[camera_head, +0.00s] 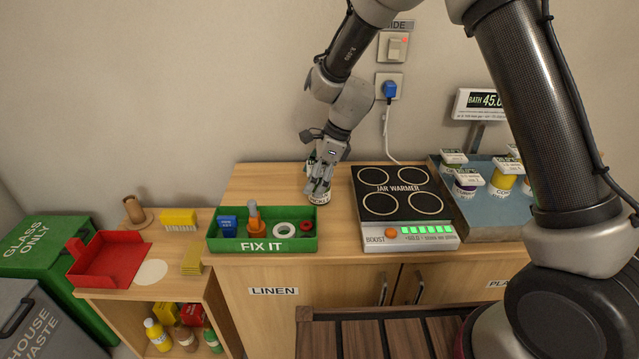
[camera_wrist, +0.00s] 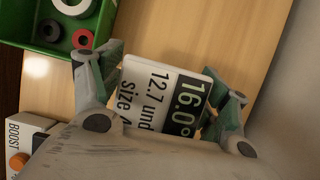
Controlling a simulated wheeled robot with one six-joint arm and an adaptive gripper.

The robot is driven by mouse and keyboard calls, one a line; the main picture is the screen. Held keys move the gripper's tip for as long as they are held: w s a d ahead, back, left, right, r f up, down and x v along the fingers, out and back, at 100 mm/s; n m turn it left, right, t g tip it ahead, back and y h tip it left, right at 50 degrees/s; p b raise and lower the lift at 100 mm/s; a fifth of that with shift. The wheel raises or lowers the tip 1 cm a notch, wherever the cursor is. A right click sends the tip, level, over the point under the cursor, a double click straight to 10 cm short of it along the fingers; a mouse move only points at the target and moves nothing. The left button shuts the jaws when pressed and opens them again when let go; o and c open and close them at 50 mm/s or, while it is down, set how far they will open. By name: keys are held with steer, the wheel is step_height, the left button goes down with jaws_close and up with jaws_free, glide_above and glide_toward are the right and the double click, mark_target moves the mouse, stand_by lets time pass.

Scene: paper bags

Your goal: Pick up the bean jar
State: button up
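A small jar (camera_head: 319,198) with a white label stands on the wooden counter behind the green tray. Its label is too small to read surely, so I cannot tell if it is the bean jar. My gripper (camera_head: 319,184) points down over it and hides much of it. In the wrist view a white and black tag (camera_wrist: 160,95) reading "16.0°" and "12.7 und" lies between the two fingers of my gripper (camera_wrist: 164,88). The fingers are apart, one on each side of the tag. The jar below the tag is hidden, and contact is not clear.
A green "FIX IT" tray (camera_head: 222,244) stands front left of the jar. A jar warmer (camera_head: 394,190) with four empty rings is close on the right. More tagged jars (camera_head: 466,184) stand in the bath (camera_head: 478,222) further right. The wall is close behind.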

steer(key=c, duration=1)
steer(key=shift+c, duration=0.6)
